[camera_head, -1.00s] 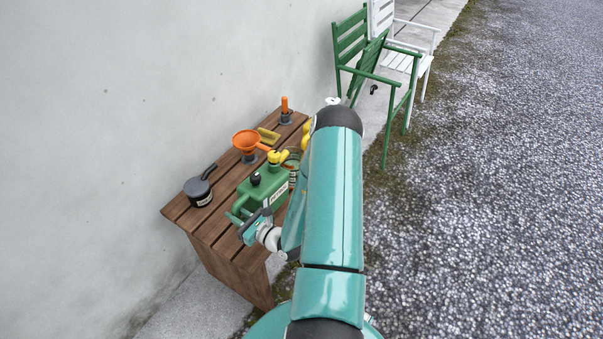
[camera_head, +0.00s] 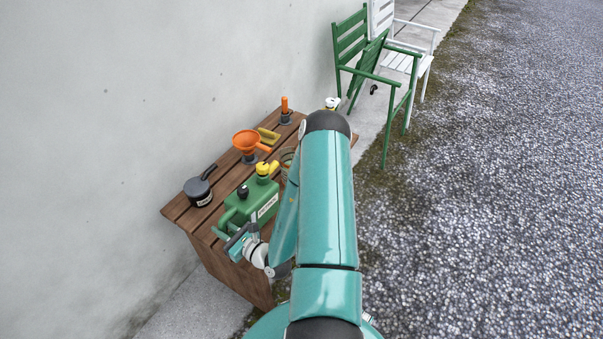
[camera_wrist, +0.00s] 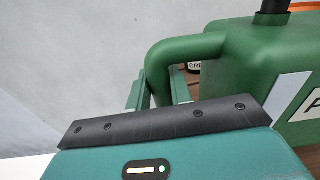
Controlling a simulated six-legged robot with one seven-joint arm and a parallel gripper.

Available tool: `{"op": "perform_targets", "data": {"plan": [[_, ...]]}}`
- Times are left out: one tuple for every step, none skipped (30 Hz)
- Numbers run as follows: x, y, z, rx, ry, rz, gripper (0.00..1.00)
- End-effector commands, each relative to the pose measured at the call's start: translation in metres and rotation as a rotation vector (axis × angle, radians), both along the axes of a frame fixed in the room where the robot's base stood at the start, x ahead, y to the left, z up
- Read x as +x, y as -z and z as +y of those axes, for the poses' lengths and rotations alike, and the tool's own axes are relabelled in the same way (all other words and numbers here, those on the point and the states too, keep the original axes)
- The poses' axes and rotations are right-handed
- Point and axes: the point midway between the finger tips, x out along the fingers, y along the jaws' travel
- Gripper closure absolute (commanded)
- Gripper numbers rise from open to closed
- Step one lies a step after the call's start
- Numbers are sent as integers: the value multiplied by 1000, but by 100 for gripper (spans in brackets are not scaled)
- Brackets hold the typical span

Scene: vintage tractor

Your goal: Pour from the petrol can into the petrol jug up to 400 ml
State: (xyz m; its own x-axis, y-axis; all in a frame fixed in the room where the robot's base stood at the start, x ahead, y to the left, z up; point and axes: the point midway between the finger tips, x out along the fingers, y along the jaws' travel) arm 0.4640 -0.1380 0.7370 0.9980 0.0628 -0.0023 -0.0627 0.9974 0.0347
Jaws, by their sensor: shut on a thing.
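The green petrol can (camera_head: 252,205) has a black cap, a yellow spout and a white label, and looks about upright over the left part of the bench. My gripper (camera_head: 240,236) is shut on its handle at the near end. In the wrist view the fingers (camera_wrist: 160,92) hold the looped handle, and the can's body (camera_wrist: 245,70) fills the right side. A rounded, see-through vessel, perhaps the petrol jug (camera_head: 287,156), shows beyond the can, partly hidden by my arm. Its level marks and contents cannot be read. I cannot tell whether the can touches the bench.
The wooden bench (camera_head: 180,211) stands against the wall. An orange funnel (camera_head: 247,141), a dark lidded pot (camera_head: 198,191), a yellow brush-like item (camera_head: 268,136) and an orange-handled tool (camera_head: 285,108) stand on it. Green (camera_head: 350,40) and white (camera_head: 425,55) chairs are behind. Gravel on the right is open.

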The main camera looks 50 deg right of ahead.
Motion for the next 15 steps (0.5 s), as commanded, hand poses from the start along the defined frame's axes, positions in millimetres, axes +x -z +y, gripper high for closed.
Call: {"op": "perform_targets", "data": {"plan": [[0, -1, 0, -2, 0, -2, 100], [0, -1, 0, -2, 0, -2, 100], [0, -1, 0, -2, 0, -2, 100], [0, -1, 0, -2, 0, -2, 100], [0, -2, 0, -2, 0, -2, 100], [1, -3, 0, -2, 0, -3, 100], [1, -5, 0, -3, 0, -3, 100], [1, -8, -1, -3, 0, -3, 100], [1, -12, -1, -4, 0, -4, 100], [1, -15, -1, -4, 0, -3, 100], [1, -19, -1, -4, 0, -3, 100], [1, -23, -1, -4, 0, -3, 100], [1, -26, -1, -4, 0, -4, 100], [1, -29, -1, -4, 0, -4, 100], [1, -34, -1, -4, 0, -4, 100]]}}
